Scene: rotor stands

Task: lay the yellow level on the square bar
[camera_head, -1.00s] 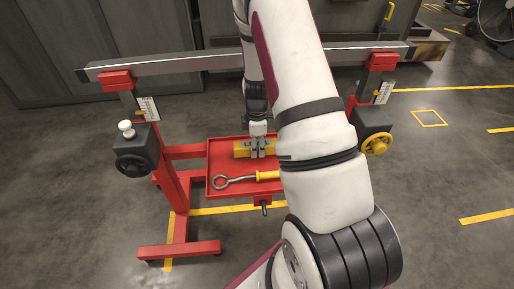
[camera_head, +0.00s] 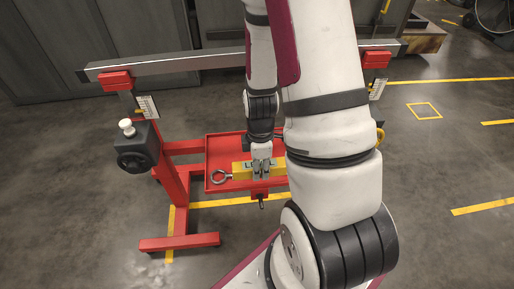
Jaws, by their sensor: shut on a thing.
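The yellow level (camera_head: 241,170) is in my gripper (camera_head: 261,171), which is shut on it. The level lies crosswise in the picture, in front of the red tray, seemingly raised above it; the exact height is hard to tell. Its right part is hidden by my arm. The square bar (camera_head: 180,63) is a long grey metal bar resting across the red stand's two uprights, behind and above the level. My arm covers the middle of the bar. Nothing shows on the bar's visible parts.
The red tray (camera_head: 217,149) holds a ring-ended tool (camera_head: 219,177), mostly hidden by the level. A dark block with a handwheel (camera_head: 134,161) sits on the left upright. Grey cabinets (camera_head: 110,35) stand behind. The floor at left and right is mostly clear.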

